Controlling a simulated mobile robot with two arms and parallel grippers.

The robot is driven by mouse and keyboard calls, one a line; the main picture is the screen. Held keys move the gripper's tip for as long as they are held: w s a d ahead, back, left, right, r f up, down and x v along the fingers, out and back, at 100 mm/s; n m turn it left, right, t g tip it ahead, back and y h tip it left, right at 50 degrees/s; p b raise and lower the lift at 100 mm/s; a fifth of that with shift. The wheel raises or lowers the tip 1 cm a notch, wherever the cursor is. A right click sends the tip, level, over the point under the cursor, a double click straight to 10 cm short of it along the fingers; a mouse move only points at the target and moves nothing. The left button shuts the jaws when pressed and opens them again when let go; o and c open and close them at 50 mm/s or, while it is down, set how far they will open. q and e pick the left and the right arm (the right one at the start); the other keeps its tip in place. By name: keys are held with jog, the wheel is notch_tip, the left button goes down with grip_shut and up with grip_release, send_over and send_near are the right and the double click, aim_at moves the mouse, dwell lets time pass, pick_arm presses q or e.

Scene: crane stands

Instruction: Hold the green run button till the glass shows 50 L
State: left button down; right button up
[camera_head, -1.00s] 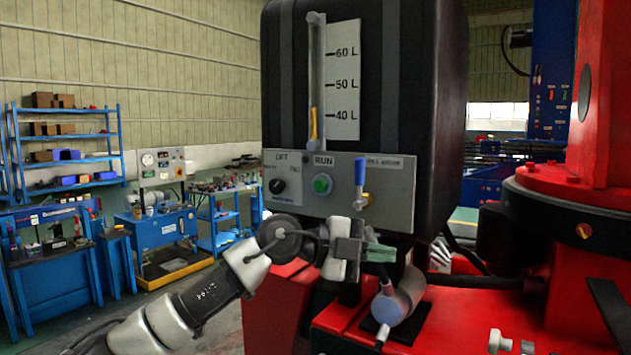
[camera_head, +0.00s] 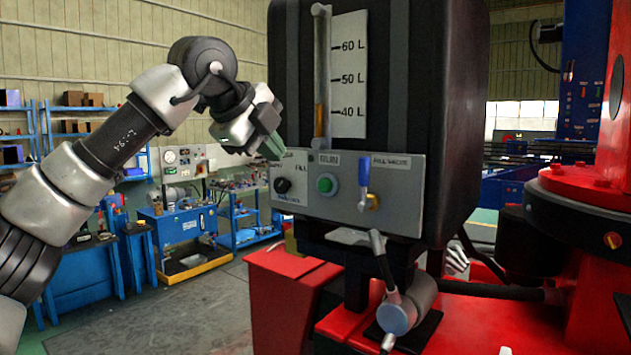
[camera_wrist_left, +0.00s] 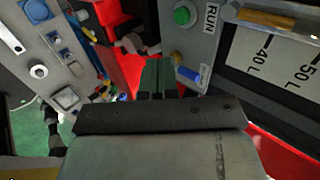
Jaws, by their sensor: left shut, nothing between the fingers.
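The green run button (camera_head: 326,184) sits on the grey control panel (camera_head: 330,214), under the RUN label. It also shows at the top of the left wrist view (camera_wrist_left: 182,16). The sight glass (camera_head: 321,75) stands upright above the panel. Its amber column tops out a little above the 40 L mark on the white scale (camera_head: 349,72). My left gripper (camera_head: 275,148) is shut and empty, at the panel's upper left, up and left of the button and apart from it. Its green fingertips show in the left wrist view (camera_wrist_left: 157,75). My right gripper is not seen.
A black selector knob (camera_head: 283,185) is left of the button. A blue-handled valve (camera_head: 364,180) is right of it. A grey cylindrical fitting with a hose (camera_head: 398,312) stands below on the red base (camera_head: 270,300). Blue workbenches (camera_head: 175,232) stand behind at left.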

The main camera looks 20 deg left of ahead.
pick_arm(q)
jog(key=p, duration=0.4)
send_near(322, 191)
notch_tip(322, 191, down, 4)
jog(key=w+p, duration=0.1)
jog(key=w+d+p, duration=0.1)
jog(key=w+p, duration=0.1)
jog(key=w, duration=0.1)
jog(key=shift+d, duration=0.4)
jog(key=shift+w+f, duration=0.2)
jog(key=shift+w, duration=0.05)
